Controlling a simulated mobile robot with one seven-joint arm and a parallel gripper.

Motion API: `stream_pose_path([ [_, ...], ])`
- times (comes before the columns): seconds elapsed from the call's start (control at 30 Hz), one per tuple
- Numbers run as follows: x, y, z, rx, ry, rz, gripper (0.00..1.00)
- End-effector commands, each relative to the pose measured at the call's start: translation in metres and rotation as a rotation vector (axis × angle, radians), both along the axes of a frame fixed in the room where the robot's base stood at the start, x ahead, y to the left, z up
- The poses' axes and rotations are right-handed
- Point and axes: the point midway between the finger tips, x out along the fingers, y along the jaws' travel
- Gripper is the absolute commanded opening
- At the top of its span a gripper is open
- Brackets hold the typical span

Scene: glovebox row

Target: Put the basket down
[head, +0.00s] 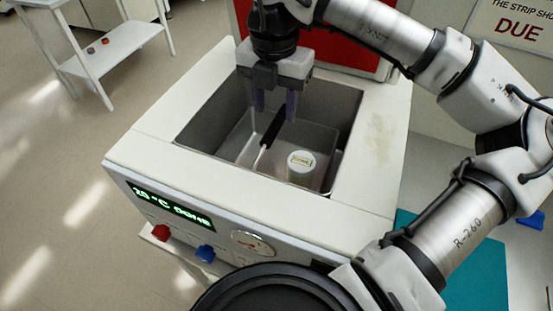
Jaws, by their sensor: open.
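The basket (312,137) looks like a pale grey open box and sits down inside the tank of a white bath unit (150,135). Its handle has a black grip (272,128) and a thin pale rod. A small white jar with a labelled lid (302,162) stands upright in the basket. My gripper (274,105) points down over the back part of the tank, with its two dark fingers apart. The fingers are near the upper end of the black grip. I cannot tell whether they touch it. The basket's underside is hidden.
The unit's front has a green display (172,206) reading 25 °C DONE, a red knob (160,232) and a blue knob (205,253). A red panel (345,40) stands behind. A white shelf table (100,65) is at back left. The floor at left is clear.

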Motion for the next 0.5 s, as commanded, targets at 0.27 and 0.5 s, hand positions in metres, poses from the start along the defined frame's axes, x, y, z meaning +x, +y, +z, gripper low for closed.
stream_pose_path([
  [0.27, 0.002, 0.0, -0.019, 0.004, 0.001, 0.002, 0.43],
  [0.5, 0.008, -0.003, -0.051, 0.003, 0.002, 0.002, 0.43],
])
